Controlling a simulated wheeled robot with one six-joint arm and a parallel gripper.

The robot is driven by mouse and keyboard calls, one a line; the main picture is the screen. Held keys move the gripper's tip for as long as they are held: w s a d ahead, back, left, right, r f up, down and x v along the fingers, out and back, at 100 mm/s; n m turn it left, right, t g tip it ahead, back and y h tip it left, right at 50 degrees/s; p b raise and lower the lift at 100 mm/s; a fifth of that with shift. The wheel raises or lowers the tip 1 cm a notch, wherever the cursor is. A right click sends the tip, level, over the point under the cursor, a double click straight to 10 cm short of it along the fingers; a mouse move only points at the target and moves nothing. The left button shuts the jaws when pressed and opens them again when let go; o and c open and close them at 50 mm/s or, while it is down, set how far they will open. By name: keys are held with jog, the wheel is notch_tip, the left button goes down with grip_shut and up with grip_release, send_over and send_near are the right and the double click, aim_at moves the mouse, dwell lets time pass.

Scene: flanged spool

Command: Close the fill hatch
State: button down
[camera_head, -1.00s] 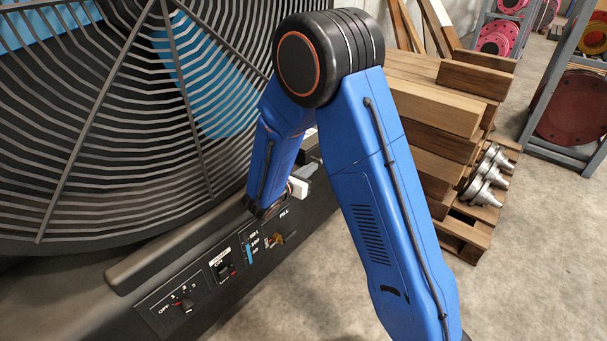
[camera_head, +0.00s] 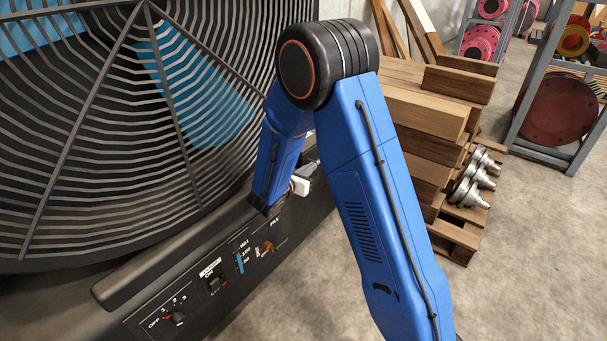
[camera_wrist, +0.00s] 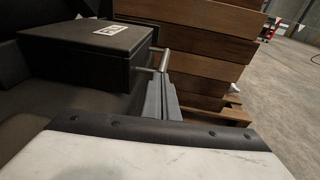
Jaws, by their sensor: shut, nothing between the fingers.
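A black box-like part (camera_wrist: 80,60) with a flat top and a small pale label (camera_wrist: 110,30) is at the upper left of the wrist view. I cannot tell for sure whether this is the fill hatch or how far it stands open. My gripper (camera_wrist: 166,92) is shut and empty, with its grey fingers just right of the box's side. Touch or a gap there is not clear. In the head view my gripper (camera_head: 304,180) shows partly beside the black machine housing (camera_head: 318,205). My arm hides the area behind it.
The machine's front has a control panel (camera_head: 205,285) with knobs and a large fan grille (camera_head: 110,130). Stacked timber (camera_head: 425,105) on a pallet stands to the right, with metal fittings (camera_head: 472,180) on it. A rack (camera_head: 545,110) stands farther right. The concrete floor between is clear.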

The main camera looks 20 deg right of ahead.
jog(key=x, duration=0.4)
jog(key=r+x, duration=0.1)
jog(key=x, duration=0.4)
jog(key=d+r+x, duration=0.1)
jog(key=x, duration=0.4)
jog(key=shift+s+d+r, duration=0.1)
jog(key=shift+s+r, duration=0.05)
jog(key=shift+s, duration=0.25)
jog(key=shift+w+d+r, duration=0.1)
jog(key=shift+w+d, duration=0.15)
jog(key=shift+d, duration=0.05)
jog(key=shift+d+r, duration=0.1)
